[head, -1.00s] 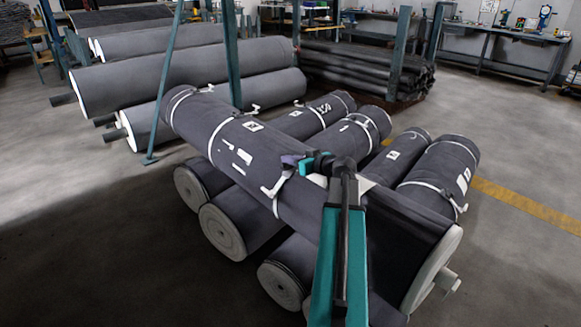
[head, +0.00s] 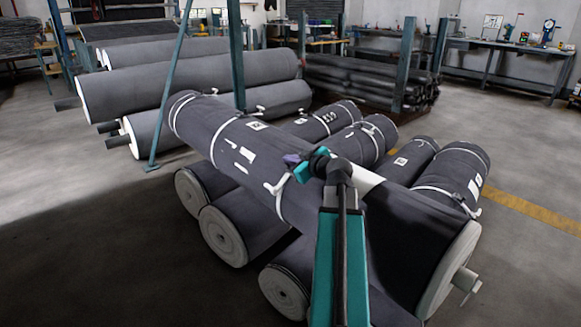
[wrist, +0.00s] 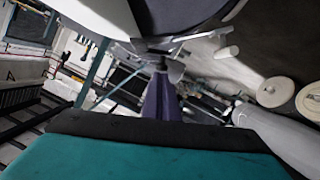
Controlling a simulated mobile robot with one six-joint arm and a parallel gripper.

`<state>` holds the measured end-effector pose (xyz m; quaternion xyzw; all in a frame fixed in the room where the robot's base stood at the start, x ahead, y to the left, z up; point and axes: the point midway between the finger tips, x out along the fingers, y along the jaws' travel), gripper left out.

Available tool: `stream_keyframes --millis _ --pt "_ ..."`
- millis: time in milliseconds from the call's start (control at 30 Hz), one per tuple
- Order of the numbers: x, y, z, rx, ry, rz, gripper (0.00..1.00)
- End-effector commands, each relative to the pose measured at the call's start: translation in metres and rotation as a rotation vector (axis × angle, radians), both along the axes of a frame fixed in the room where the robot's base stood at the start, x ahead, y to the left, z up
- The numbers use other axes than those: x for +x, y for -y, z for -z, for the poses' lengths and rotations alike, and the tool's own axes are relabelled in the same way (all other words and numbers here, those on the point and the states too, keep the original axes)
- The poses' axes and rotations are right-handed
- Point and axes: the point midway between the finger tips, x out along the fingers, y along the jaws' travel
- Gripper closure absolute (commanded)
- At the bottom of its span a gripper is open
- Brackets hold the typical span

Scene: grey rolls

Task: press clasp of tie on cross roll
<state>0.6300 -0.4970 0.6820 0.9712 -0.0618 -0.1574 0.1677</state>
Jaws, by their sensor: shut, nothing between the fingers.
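The cross roll (head: 190,120) is a dark grey roll lying diagonally over several other rolls. White ties ring it. One tie (head: 278,207) near its middle carries a white clasp (head: 277,187) on the side facing me. My gripper (head: 291,158), with purple fingers, is shut and empty. In the head view it appears just above and right of the clasp; I cannot tell the gap in depth. The arm hides part of the roll and the tie's upper run. In the wrist view the purple fingers (wrist: 161,95) point toward a pale shape; contact is unclear.
Rolls (head: 222,235) under the cross roll jut out at front and back. A pale core end (head: 466,280) sticks out at right. Large grey rolls (head: 190,75) lie on a rack with teal posts (head: 236,60) behind. Floor is clear at left.

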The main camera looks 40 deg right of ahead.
Motion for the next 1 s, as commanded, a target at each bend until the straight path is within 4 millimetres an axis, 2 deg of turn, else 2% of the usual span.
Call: stream_keyframes --millis 33,233,567,767,967,1000 --pt "0.000 -0.002 0.007 -0.023 -0.002 0.000 1.00" --pt "0.000 -0.004 0.011 -0.097 -0.006 -0.001 1.00" --pt "0.001 -0.005 0.004 -0.094 -0.007 -0.001 1.00" --pt "0.002 -0.012 -0.009 -0.094 -0.007 -0.003 1.00" --pt "0.004 -0.023 -0.035 -0.098 -0.006 -0.003 1.00" --pt "-0.002 -0.024 -0.034 -0.096 -0.008 0.000 1.00"
